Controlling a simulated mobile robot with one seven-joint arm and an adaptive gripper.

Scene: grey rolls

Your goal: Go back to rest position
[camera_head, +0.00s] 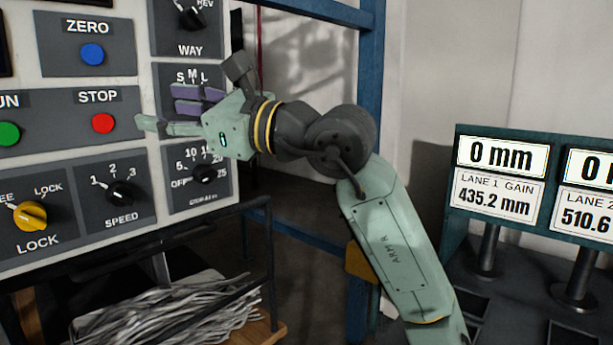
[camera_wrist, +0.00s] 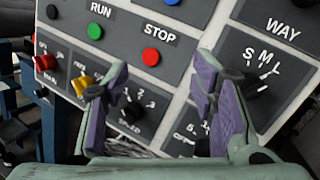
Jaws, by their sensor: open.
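My gripper (camera_head: 172,115) is in front of the control panel (camera_head: 60,170) on the left of the head view, with my arm reaching to it from the lower right. In the wrist view my gripper (camera_wrist: 160,90) is open, its two purple-padded fingers apart and nothing between them. The red STOP button (camera_head: 103,123) is just left of the fingertips in the head view. In the wrist view the STOP button (camera_wrist: 150,56) shows beyond the gap between the fingers. I cannot tell how far the fingertips are from the panel. The S-M-L knob is partly hidden behind my gripper in the head view.
The panel also bears a blue ZERO button (camera_head: 92,54), a green RUN button (camera_head: 8,133), a yellow LOCK knob (camera_head: 30,216) and a black SPEED knob (camera_head: 122,194). Grey strands (camera_head: 170,315) lie below it. A blue post (camera_head: 368,90) stands behind my arm. A lane display (camera_head: 500,168) is at right.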

